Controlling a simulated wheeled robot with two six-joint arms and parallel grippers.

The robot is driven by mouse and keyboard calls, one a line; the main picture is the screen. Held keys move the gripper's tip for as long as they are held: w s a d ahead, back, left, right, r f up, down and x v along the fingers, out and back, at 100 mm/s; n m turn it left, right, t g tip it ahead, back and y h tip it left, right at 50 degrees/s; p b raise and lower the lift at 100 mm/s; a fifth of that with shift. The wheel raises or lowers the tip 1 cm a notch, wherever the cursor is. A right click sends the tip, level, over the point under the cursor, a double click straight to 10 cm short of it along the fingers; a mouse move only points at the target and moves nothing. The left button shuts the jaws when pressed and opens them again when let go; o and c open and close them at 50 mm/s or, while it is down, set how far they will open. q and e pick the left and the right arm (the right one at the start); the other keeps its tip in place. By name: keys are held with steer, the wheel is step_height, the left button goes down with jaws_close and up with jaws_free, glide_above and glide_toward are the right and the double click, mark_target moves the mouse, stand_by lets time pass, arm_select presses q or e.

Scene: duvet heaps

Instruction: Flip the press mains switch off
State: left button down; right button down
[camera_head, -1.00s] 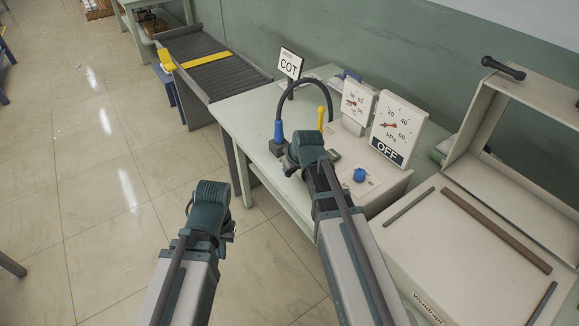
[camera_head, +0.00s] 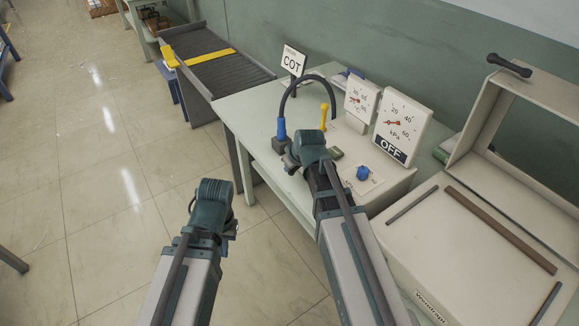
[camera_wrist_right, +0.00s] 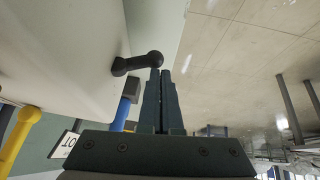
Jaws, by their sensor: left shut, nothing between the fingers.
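A black lever with a round ball end (camera_wrist_right: 138,64) sticks out from the pale box in the right wrist view; no label shows on it. In the head view I cannot make it out. My right gripper (camera_wrist_right: 162,74) has its fingers together, tips close by the ball end; whether they touch I cannot tell. In the head view my right gripper (camera_head: 305,148) is at the front of the press's control box (camera_head: 392,185), partly covering it. My left gripper (camera_head: 212,205) is shut and empty, over the floor left of the table.
An open-lidded press (camera_head: 465,250) stands right. Floor is free at left.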

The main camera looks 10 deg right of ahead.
steer(key=shift+r, duration=0.1)
steer(key=s+a+r+p, duration=0.1)
steer(key=s+r+p, duration=0.1)
steer(key=r+p, duration=0.3)
steer(key=s+a+r+p, duration=0.2)
steer(key=s+r+p, duration=0.1)
steer(key=r+p, duration=0.3)
steer(key=shift+s+a, duration=0.3)
steer(key=s+a+f+g+h, duration=0.1)
steer(key=s+a+g, duration=0.2)
steer(key=s, duration=0.5)
steer(key=s+a+f+g+h, duration=0.1)
steer(key=s+a+g, duration=0.2)
steer(key=s+a, duration=0.2)
steer(key=s, duration=0.3)
steer(key=shift+s+a+f+h, duration=0.3)
steer(key=shift+s+a+f, duration=0.1)
